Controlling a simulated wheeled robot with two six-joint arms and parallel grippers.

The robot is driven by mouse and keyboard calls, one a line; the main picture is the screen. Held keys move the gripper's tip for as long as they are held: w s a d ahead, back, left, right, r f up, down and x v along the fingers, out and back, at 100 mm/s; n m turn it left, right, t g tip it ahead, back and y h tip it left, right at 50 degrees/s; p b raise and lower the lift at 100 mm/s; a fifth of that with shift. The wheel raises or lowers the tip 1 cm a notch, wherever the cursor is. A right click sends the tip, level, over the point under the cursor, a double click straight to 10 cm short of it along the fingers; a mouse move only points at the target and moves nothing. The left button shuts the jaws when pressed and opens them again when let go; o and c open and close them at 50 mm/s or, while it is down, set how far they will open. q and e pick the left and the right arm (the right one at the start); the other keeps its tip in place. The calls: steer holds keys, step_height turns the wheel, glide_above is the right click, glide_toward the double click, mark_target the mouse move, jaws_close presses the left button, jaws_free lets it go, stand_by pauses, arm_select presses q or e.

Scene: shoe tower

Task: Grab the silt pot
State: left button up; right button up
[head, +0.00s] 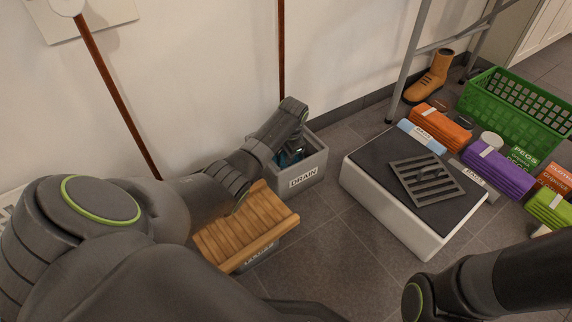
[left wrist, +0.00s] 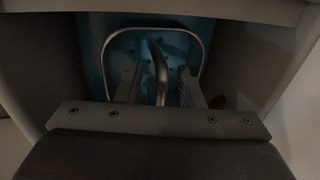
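The silt pot (left wrist: 120,50) looks like a blue, perforated pot down inside the grey drain box (head: 306,180). In the head view only a bit of its blue (head: 286,159) shows below my left wrist. In the left wrist view a metal wire loop (left wrist: 104,50) frames it, and a bent metal handle (left wrist: 159,68) stands up in the middle. My left gripper (left wrist: 160,82) reaches into the box. Its two fingers are apart, one on each side of the handle, with gaps visible. My right forearm shows at lower right; its gripper is out of view.
Folded cloths (head: 497,170), a boot (head: 432,78) and a green basket (head: 515,115) are farther right.

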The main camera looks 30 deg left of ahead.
arm_select(q)
jaws_close()
steer(key=shift+r, duration=0.2)
stand_by(0.3)
